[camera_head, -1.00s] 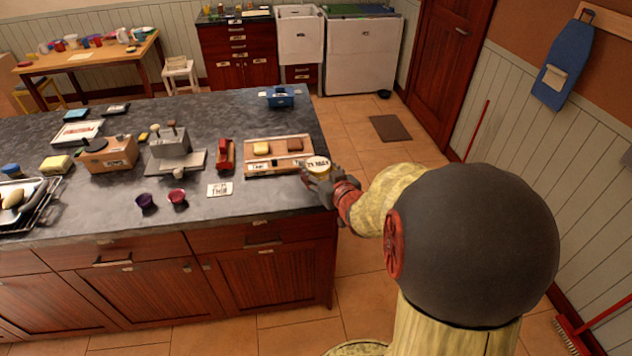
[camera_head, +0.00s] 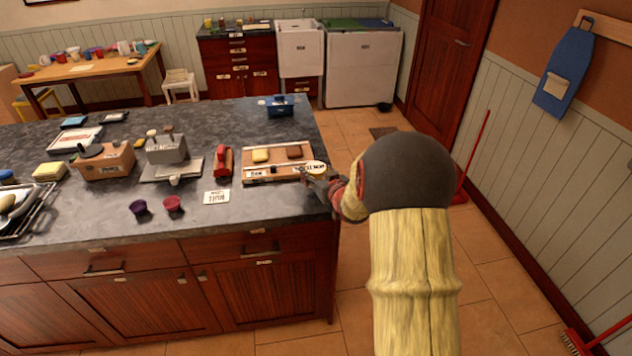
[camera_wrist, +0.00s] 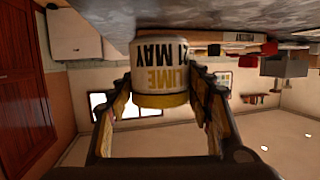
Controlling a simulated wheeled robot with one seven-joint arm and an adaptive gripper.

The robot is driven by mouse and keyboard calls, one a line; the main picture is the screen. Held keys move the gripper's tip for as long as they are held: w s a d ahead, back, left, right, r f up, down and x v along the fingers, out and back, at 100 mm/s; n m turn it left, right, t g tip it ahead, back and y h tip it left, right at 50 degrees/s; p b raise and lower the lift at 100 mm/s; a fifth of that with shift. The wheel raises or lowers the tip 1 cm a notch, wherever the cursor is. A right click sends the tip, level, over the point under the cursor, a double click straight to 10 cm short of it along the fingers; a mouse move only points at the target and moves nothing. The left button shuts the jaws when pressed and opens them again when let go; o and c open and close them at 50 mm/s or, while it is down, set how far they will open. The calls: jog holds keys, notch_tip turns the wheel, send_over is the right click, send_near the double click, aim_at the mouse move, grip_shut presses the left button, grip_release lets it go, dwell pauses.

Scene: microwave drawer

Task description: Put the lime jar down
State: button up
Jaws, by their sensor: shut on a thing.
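The lime jar (camera_wrist: 162,62) is a white jar with a yellow band and a label reading "LIME 21 MAY". In the wrist view it appears upside down, between my two fingers. My gripper (camera_wrist: 160,98) is shut on its sides. In the head view, the jar (camera_head: 316,167) is at the right end of the wooden tray (camera_head: 262,180), close to the counter's right edge. My gripper (camera_head: 322,178) reaches it from the right. I cannot tell whether the jar's base touches a surface.
The tray holds a yellow block (camera_head: 261,155) and a brown block (camera_head: 294,152). A red object (camera_head: 223,162), a label card (camera_head: 216,197) and two small cups (camera_head: 172,203) are left of it. A blue box (camera_head: 280,106) stands behind. The counter (camera_head: 255,215) is bare in front.

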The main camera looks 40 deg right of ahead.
jog(key=shift+f+b, duration=0.4)
jog(key=shift+f, duration=0.9)
jog(key=shift+f, duration=0.15)
jog(key=o, duration=1.3)
